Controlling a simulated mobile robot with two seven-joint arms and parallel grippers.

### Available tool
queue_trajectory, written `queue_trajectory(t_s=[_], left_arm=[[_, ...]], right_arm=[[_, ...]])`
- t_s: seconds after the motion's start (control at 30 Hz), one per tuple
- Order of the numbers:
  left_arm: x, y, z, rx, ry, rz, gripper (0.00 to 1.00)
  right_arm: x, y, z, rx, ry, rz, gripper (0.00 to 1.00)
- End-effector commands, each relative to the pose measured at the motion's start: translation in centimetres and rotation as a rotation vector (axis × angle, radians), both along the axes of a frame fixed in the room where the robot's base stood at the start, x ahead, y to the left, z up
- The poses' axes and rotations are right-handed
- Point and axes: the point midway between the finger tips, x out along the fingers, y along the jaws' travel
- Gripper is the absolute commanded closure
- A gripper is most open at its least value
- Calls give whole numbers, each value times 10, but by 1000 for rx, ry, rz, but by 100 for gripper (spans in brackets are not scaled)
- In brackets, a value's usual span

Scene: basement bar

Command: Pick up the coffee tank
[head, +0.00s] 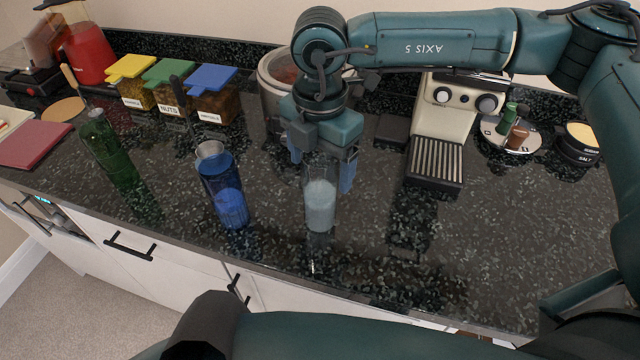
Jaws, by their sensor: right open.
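A clear, open-topped container (320,205) with a pale grey lower part stands upright on the dark speckled counter; it looks like the coffee tank, though I cannot be sure. My right gripper (322,168) points down at it, its two blue-tipped fingers spread apart. The fingers are around or just behind the container's top; I cannot tell whether they touch it. Nothing is held. The cream coffee machine (447,117) with a ribbed drip tray stands to the right. My left gripper is not in view.
A blue bottle (222,185) and a green bottle (108,150) stand to the left. Yellow-, green- and blue-lidded jars (215,92), a pot (276,85) and a red blender (88,50) stand behind. A round tray (508,140) holds small bottles at right. The front-right counter (490,240) is clear.

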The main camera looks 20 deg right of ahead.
Motion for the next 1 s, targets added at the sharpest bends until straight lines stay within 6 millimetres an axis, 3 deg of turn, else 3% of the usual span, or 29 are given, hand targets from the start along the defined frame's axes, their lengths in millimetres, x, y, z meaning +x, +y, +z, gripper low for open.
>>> queue_trajectory(t_s=[0.3,1.0], left_arm=[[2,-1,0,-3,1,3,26],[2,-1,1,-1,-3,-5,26]], right_arm=[[0,0,-6,1,-1,1,22],[0,0,-5,1,-1,0,79]])
